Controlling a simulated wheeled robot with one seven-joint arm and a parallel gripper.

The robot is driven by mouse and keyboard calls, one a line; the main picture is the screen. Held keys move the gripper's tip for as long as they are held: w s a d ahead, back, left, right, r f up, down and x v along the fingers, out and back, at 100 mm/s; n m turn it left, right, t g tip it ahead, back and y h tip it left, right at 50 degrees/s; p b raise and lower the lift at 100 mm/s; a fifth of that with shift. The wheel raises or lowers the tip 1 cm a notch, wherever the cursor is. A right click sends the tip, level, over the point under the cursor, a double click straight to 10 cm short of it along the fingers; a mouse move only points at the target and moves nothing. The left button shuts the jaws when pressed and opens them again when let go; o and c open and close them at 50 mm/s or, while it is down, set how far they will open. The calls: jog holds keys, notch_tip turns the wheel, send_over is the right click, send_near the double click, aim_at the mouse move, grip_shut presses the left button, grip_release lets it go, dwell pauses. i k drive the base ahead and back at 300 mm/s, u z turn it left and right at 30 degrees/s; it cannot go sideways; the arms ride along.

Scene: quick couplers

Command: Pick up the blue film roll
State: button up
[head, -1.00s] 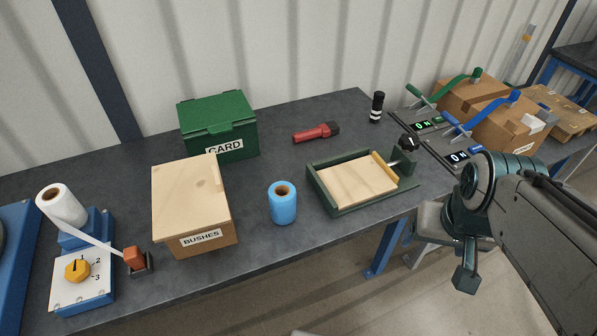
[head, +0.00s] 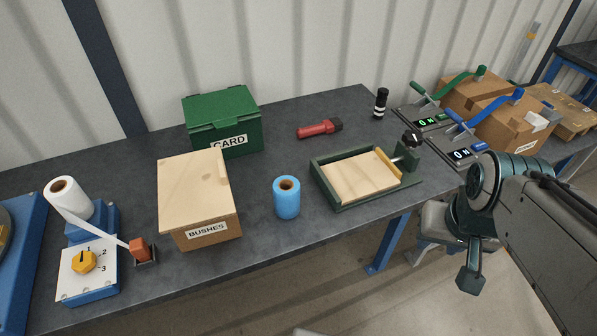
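The blue film roll (head: 287,202) stands upright on the dark grey bench, with its brown core opening showing on top. It stands between the wooden BUSHES box and the green-framed tray, touching neither. My arm comes in from the right edge of the head view. My gripper (head: 469,279) hangs in front of the bench's front edge, to the right of the roll and well apart from it. It appears small and dark, and I cannot make out its fingers or anything held.
The wooden BUSHES box (head: 193,188) stands left of the roll. The green-framed tray (head: 397,191) lies to its right. Behind are the green CARD box (head: 228,105) and a red torch (head: 318,130). A white-roll dispenser (head: 101,224) is at far left. Bench in front of the roll is clear.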

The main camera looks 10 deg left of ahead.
aim_at(286, 188)
jog(key=u, duration=0.55)
jog(key=k, duration=1.2)
jog(key=i, duration=0.4)
jog(key=z, duration=0.55)
jog(key=i, duration=1.35)
jog(key=u, duration=1.2)
jog(key=i, duration=0.2)
jog(key=u, duration=0.05)
